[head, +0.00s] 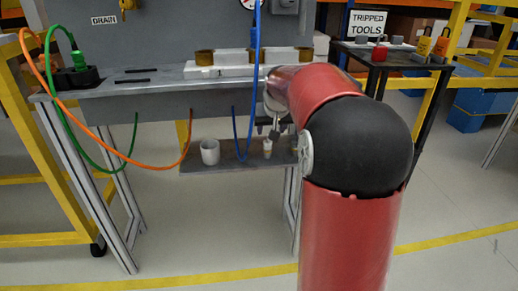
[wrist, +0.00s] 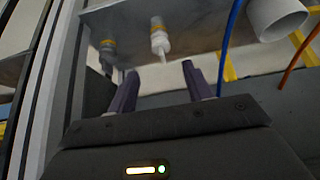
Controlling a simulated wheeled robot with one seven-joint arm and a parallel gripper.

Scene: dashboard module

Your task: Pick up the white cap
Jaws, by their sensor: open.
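A small white cap-like piece with a yellow band and a thin tip (wrist: 160,40) is on the grey shelf (wrist: 125,18) in the wrist view. In the head view the small white piece (head: 267,147) stands on the lower shelf (head: 230,165). I take it as the white cap. My gripper (wrist: 159,70) is open and empty, its two dark fingers pointing towards the piece, which lies beyond the fingertips and roughly between them in the picture. In the head view my gripper (head: 274,127) is partly hidden by my arm, just above the piece.
A blue hose (head: 252,90) hangs close to my gripper, and an orange hose (head: 165,166) hangs further left.

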